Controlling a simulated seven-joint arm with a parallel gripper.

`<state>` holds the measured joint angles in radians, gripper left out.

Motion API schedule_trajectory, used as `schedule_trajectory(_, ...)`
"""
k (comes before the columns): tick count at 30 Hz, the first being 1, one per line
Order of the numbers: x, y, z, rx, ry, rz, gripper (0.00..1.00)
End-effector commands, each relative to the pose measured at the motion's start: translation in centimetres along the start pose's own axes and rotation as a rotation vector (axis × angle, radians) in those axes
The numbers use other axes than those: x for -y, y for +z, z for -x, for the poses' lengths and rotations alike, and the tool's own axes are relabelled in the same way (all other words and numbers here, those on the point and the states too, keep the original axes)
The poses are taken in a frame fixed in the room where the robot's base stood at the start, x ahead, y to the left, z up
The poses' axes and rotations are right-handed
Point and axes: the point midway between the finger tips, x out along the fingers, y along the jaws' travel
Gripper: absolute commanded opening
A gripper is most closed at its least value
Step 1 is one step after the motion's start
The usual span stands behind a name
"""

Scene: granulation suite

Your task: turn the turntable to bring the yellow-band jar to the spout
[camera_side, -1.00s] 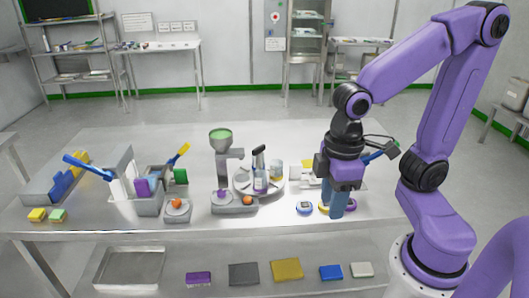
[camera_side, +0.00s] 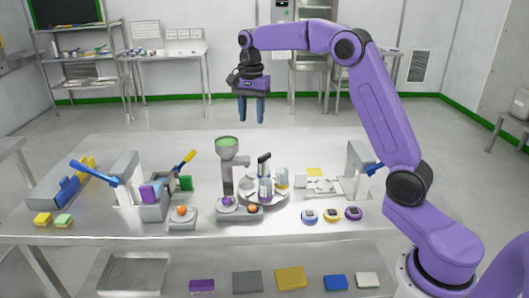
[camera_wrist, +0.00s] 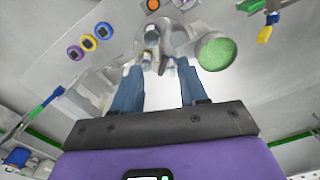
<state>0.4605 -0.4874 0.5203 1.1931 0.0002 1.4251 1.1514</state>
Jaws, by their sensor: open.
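The round grey turntable (camera_side: 263,199) stands on the table, just right of the funnel (camera_side: 227,143) and its spout column. A dark upright handle (camera_side: 264,159) rises at its middle, with small jars around it. The jar at its right rear (camera_side: 282,178) seems to have a yellowish band, but it is too small to be sure. My gripper (camera_side: 250,118) is open and empty, pointing down, high above the table. In the wrist view my gripper (camera_wrist: 159,68) has its fingers apart, with the turntable (camera_wrist: 180,40) beyond them.
The green-topped funnel (camera_wrist: 215,52) stands tall beside the turntable. Round timers with blue, yellow (camera_side: 332,215) and purple rims sit at the front right. A blue-handled press (camera_side: 122,176) is at left. The table behind the turntable is mostly clear.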

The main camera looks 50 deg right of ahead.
Motion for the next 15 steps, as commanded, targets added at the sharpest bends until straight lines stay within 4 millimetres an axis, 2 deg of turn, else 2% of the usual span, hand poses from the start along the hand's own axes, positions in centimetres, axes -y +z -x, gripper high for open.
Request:
schedule_trajectory(1, 0.1, -2.2, -0.1, 0.0, 0.001, -0.093, 0.43)
schedule_trajectory(6, -0.4, -7.2, -0.3, 0.001, 0.003, -0.331, 0.43)
schedule_trajectory(10, -0.8, -9.1, -0.4, 0.001, 0.004, -0.424, 0.43)
schedule_trajectory(15, -1.0, -9.6, -1.1, 0.001, 0.005, -0.452, 0.43)
